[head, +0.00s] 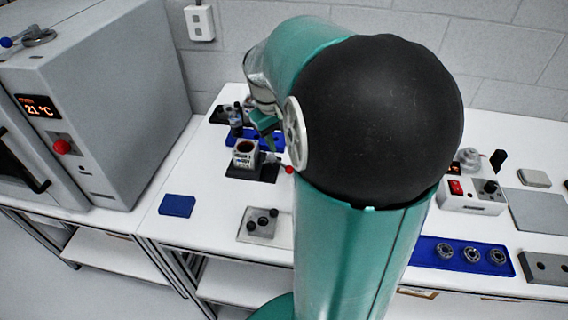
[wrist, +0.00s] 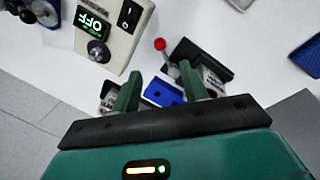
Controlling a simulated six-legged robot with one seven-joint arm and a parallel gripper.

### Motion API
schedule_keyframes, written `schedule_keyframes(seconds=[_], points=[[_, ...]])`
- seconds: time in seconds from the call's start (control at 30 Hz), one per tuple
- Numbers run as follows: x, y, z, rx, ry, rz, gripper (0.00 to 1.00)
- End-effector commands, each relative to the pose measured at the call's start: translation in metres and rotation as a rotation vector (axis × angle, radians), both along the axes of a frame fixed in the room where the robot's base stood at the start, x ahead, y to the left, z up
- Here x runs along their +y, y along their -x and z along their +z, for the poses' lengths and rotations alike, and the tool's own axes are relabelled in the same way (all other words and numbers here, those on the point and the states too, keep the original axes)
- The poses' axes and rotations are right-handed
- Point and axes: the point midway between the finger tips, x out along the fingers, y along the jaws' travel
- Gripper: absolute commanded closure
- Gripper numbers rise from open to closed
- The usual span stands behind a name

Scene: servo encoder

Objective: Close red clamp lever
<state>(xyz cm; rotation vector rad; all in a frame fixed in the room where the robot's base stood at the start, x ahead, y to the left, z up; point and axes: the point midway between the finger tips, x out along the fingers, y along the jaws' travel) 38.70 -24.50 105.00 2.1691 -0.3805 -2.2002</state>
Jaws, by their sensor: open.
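The clamp lever's red ball (head: 289,169) shows in the head view, just right of a small fixture with a dark base (head: 250,173). In the wrist view the red ball (wrist: 159,44) sits on a thin metal rod, ahead of the fingertips. My gripper (wrist: 160,72) is open, its green fingers apart with nothing gripped. A blue block (wrist: 163,92) shows between and beyond the fingers. In the head view my gripper (head: 264,122) is behind and above the fixture, and my arm hides part of the bench.
A grey oven (head: 105,90) stands at the left. A blue block (head: 177,206) and a plate with black knobs (head: 262,225) lie in front of the fixture. A control box with an OFF display (wrist: 110,30) stands upper left in the wrist view. White bench between them is clear.

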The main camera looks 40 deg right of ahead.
Motion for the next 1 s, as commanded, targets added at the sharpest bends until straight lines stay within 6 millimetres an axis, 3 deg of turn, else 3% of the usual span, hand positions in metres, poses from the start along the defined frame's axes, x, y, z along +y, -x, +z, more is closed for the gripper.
schedule_keyframes(seconds=[0.5,0.7,0.97,1.0], points=[[-0.017,0.002,-0.097,0.003,-0.004,0.002,0.56],[-0.019,0.002,-0.112,0.0,-0.001,0.003,0.56],[-0.02,0.001,-0.113,-0.001,-0.001,0.003,0.56],[-0.02,0.001,-0.113,-0.001,-0.001,0.003,0.62]])
